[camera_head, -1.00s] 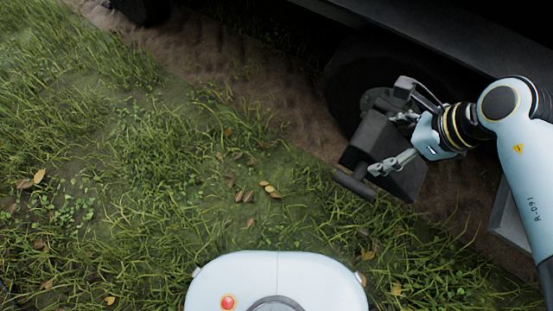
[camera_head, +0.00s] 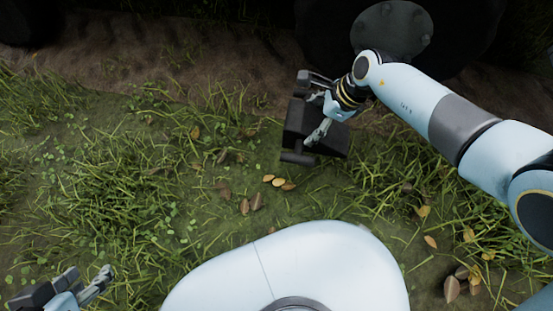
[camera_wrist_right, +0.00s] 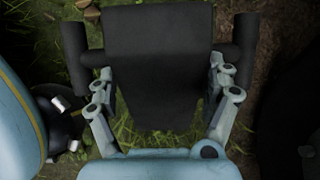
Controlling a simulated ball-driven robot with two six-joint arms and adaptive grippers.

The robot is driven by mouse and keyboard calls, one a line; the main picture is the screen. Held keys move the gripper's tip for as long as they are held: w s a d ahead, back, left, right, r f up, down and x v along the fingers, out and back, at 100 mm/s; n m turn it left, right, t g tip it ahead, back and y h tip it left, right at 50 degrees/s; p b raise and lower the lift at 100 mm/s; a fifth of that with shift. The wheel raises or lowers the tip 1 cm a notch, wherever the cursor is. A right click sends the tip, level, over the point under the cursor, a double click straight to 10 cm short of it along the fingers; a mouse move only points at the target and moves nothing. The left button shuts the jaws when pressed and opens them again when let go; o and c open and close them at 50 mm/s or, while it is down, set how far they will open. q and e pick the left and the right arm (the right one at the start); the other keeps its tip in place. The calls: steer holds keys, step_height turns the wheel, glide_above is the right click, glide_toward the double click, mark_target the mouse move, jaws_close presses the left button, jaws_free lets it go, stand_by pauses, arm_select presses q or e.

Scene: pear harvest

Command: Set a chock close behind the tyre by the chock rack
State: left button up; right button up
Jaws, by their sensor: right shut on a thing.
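My right gripper (camera_head: 311,108) is shut on a dark wedge-shaped chock (camera_head: 297,122) with a bar handle. It holds the chock at the edge between grass and dirt track, below and left of the tyre (camera_head: 465,40) in the head view. The tyre is dark with a grey bolted hub (camera_head: 392,30). A gap shows between chock and tyre; the chock's height above ground is hard to tell. In the right wrist view the chock (camera_wrist_right: 160,65) sits between both fingers. My left gripper (camera_head: 75,283) is open and empty over grass at bottom left. The chock rack is not visible.
Another dark wheel (camera_head: 30,22) shows at the top left. A bare dirt strip (camera_head: 200,85) runs between the wheels. Grass with fallen leaves (camera_head: 279,182) covers the open ground in front.

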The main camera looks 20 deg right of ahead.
steer(key=f, duration=0.2)
steer(key=f+b, duration=0.1)
steer(key=f, duration=0.1)
steer(key=f+b, duration=0.1)
steer(key=f, duration=0.1)
steer(key=shift+s+d, duration=0.1)
steer(key=shift+d, duration=0.2)
steer(key=shift+a+f+b, duration=0.15)
steer(key=shift+f+b, duration=0.15)
steer(key=shift+b, duration=0.05)
arm_select(q)
steer(key=w+d+r+m+t+h+b, duration=0.1)
steer(key=w+d+r+t+h+b, duration=0.15)
steer(key=w+r+t+b, duration=0.6)
step_height(320, 180, up, 22)
steer(key=w+d+m+t+h, duration=0.1)
steer(key=m+t+h, duration=0.4)
steer(key=t, duration=0.7)
steer(key=shift+w+d+r+h+b, duration=0.2)
steer(key=shift+w+d+h+b, duration=0.15)
steer(key=shift+d, duration=0.45)
arm_select(e)
steer(key=a+f, duration=1)
steer(key=a, duration=0.1)
steer(key=shift+w+a+f, duration=0.1)
steer(key=shift+w+f, duration=0.1)
steer(key=shift+w, duration=0.2)
arm_select(q)
steer(key=shift+s, duration=0.1)
